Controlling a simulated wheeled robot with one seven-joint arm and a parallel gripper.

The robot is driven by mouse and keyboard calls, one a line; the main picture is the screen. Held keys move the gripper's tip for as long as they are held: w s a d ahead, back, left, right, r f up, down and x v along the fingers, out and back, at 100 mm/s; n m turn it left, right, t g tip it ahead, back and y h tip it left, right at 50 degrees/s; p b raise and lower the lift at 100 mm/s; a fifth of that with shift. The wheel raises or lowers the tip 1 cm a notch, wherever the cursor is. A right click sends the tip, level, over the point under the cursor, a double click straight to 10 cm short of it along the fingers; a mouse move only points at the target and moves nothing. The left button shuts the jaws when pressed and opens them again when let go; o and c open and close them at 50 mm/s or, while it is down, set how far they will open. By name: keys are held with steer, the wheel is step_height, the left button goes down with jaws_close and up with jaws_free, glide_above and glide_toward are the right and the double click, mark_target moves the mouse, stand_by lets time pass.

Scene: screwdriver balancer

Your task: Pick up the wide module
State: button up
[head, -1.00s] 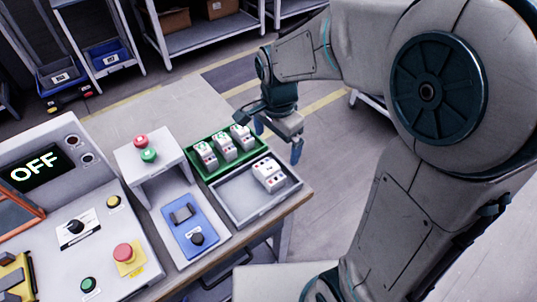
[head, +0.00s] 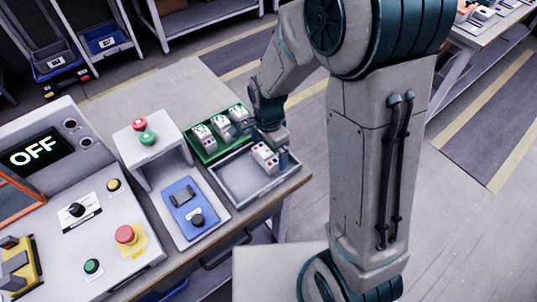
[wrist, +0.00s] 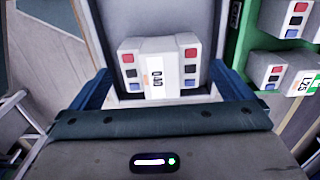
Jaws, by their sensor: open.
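The wide module (head: 264,158) is a white block with red, black and blue marks at both ends. It lies in the grey tray (head: 238,195), toward its right end. In the wrist view the module (wrist: 158,65) sits centred between the two blue fingers, with a small gap at each side. My gripper (head: 272,146) is open and low over the tray, its fingers either side of the module. It holds nothing. The gripper body covers part of the module in the head view.
A green tray (head: 208,158) with several smaller white modules stands right behind the grey tray. A white stand with red and green buttons (head: 147,137), a blue switch unit (head: 190,207) and the OFF panel (head: 33,151) are to the left. The grey tray's left part is clear.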

steer(key=shift+f, duration=1.45)
steer(key=c, duration=1.1)
steer(key=shift+w, duration=0.1)
steer(key=shift+r, duration=0.15)
